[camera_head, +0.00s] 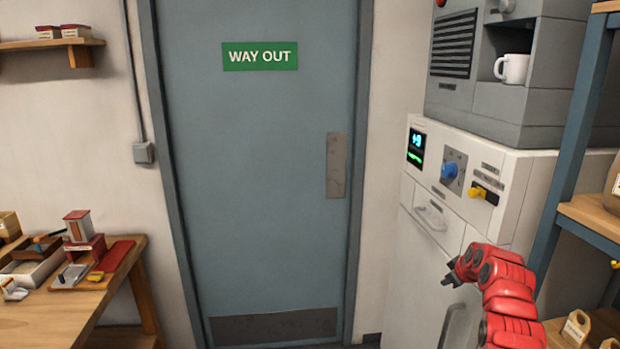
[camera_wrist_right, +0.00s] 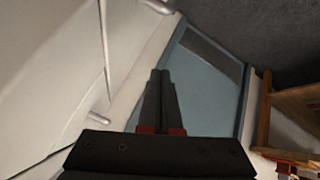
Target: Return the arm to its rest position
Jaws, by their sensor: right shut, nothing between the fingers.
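My right arm is red and comes in from the lower right of the head view. Its gripper (camera_head: 451,278) is in the air in front of the white cabinet, left of the shelf rack. In the right wrist view the two dark fingers of the right gripper (camera_wrist_right: 160,75) lie together with nothing between them. My left gripper is not in either view.
The white machine (camera_head: 480,190) with a blue knob stands close behind my right gripper. A shelf rack (camera_head: 568,130) is on the right. A grey door (camera_head: 255,180) fills the middle. A wooden table (camera_head: 60,315) with boxes is at left.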

